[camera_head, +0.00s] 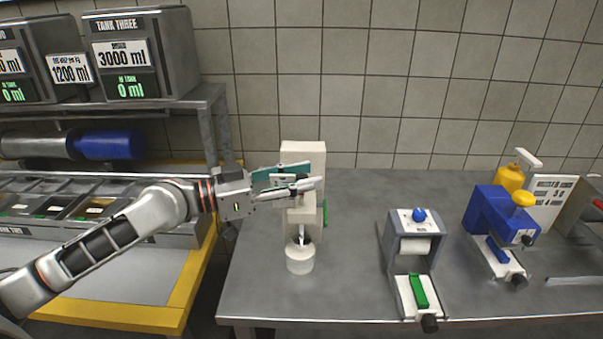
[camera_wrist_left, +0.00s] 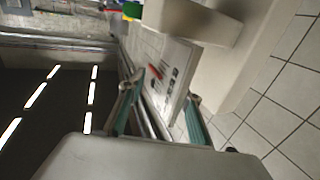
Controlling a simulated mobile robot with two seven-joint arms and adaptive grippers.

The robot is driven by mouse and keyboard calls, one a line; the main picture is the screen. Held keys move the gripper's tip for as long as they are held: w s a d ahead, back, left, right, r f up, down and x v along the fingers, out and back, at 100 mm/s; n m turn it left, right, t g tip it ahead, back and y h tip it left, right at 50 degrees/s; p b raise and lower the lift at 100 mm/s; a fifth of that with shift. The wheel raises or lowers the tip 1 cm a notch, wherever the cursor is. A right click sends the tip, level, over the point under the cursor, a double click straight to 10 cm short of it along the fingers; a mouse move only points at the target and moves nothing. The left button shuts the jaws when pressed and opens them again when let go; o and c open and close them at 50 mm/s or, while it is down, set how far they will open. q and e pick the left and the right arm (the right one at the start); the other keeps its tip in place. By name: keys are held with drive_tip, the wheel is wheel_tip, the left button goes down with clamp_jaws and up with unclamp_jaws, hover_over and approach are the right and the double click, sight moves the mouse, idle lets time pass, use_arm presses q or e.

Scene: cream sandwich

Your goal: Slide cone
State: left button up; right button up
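A cream-coloured upright machine (camera_head: 303,152) stands at the back left of the grey table. A small pale cone-like part (camera_head: 300,238) hangs low on its front, above a round white cup or base (camera_head: 300,261); I cannot tell for sure that this is the cone. My left gripper (camera_head: 306,178) reaches in from the left, in front of the machine's upper part and above the cup. Its teal fingers are apart, and it also shows in the left wrist view (camera_wrist_left: 163,88). The gripper hides part of the machine. My right gripper is out of view.
A grey dispenser with a blue knob (camera_head: 419,215) and a blue machine with a yellow knob (camera_head: 500,220) stand to the right. Tank units (camera_head: 148,50) sit on a rack at the left. The table front between cup and dispenser is clear.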

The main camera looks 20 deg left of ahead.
use_arm(q)
clamp_jaws()
drive_tip(key=shift+r+p, duration=0.85)
drive_tip(key=shift+r, duration=0.75)
unclamp_jaws()
drive_tip(key=shift+f, duration=0.1)
